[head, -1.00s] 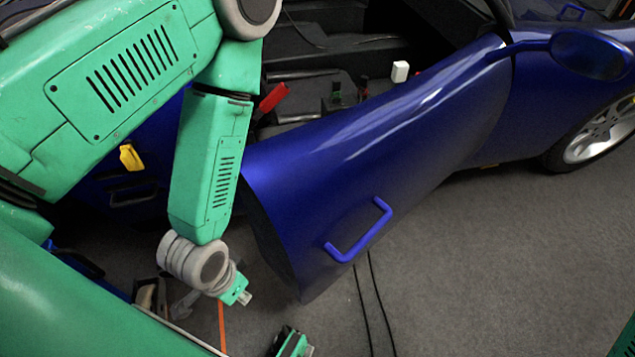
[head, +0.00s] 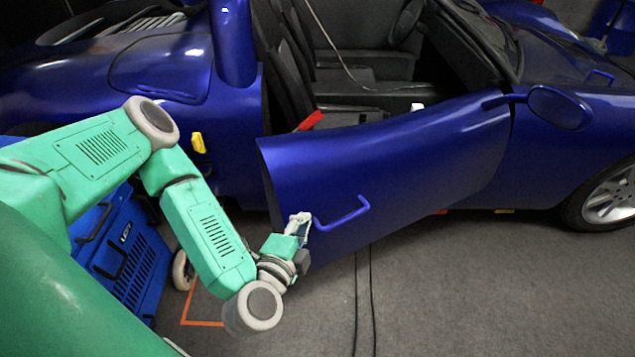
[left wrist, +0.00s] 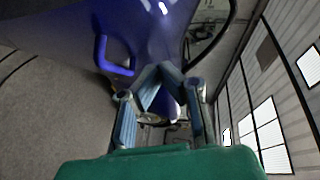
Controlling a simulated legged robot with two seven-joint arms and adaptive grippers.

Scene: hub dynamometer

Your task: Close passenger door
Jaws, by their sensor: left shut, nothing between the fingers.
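The blue passenger door (head: 390,165) stands ajar, its rear edge swung out from the car body. Its blue handle (head: 345,214) is on the outer face near the rear edge. My left gripper (head: 299,220) is shut and empty, close to the handle's left end and the door's rear edge. I cannot tell whether it touches the door. The left wrist view shows the gripper fingers (left wrist: 158,75) in front of the door (left wrist: 150,30), with the handle (left wrist: 103,55) to their left. My right gripper is not in view.
The blue car body (head: 160,75) lies behind, with dark seats and a red buckle (head: 311,121) inside. A blue wheeled box (head: 125,255) stands at the lower left. Black cables (head: 365,300) run along the grey floor, which is otherwise clear at the right.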

